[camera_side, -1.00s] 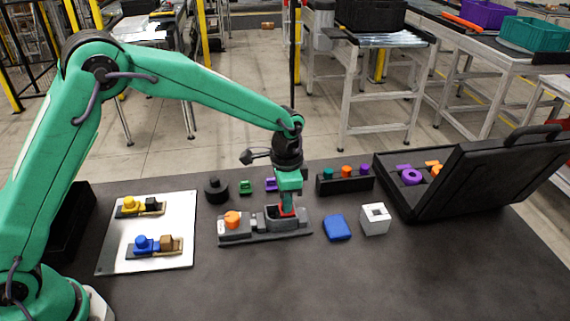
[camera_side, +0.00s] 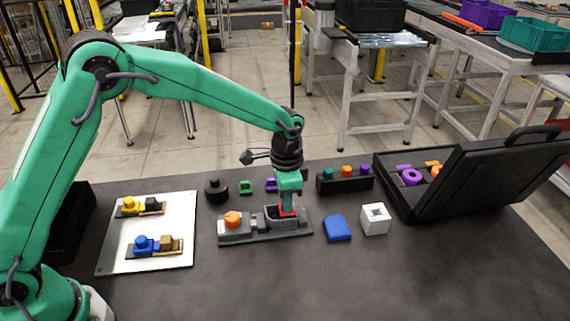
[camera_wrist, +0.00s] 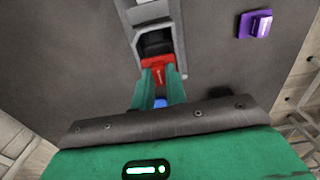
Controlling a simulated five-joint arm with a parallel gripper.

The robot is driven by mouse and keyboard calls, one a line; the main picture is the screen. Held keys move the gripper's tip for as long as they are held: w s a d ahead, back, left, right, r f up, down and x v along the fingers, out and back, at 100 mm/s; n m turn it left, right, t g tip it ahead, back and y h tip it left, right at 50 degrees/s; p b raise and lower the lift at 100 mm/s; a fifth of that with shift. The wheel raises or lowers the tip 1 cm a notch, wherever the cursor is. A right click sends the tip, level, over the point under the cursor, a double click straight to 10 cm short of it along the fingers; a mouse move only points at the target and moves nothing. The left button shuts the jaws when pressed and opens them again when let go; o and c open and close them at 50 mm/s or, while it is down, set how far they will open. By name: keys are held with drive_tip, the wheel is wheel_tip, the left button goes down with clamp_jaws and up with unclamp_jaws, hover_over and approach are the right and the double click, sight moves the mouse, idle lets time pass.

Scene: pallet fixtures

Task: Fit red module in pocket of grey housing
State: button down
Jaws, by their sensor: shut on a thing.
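The grey housing (camera_side: 262,236) lies on the dark table, with an orange round knob (camera_side: 233,219) at its left end and an open pocket toward its right. My gripper (camera_side: 288,208) points down over the right part of the housing and is shut on the red module (camera_side: 289,211). In the wrist view the red module (camera_wrist: 157,66) sits between my green fingers (camera_wrist: 160,88), at the near edge of the dark pocket (camera_wrist: 155,42) of the housing. The fingers partly hide the module, and I cannot tell how deep it sits.
A blue block (camera_side: 337,228) and a white cube with a hole (camera_side: 375,219) stand right of the housing. A black rack (camera_side: 345,184) with coloured pegs is behind. An open black case (camera_side: 480,180) is at right, a silver plate (camera_side: 118,255) at left. The table front is clear.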

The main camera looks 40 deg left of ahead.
drive_tip(key=shift+f, duration=1.45)
idle(1.7)
drive_tip(key=c, duration=1.3)
unclamp_jaws()
drive_tip(key=shift+c, duration=1.4)
drive_tip(key=shift+r, duration=0.15)
drive_tip(key=shift+r, duration=3.85)
drive_tip(key=shift+r, duration=0.1)
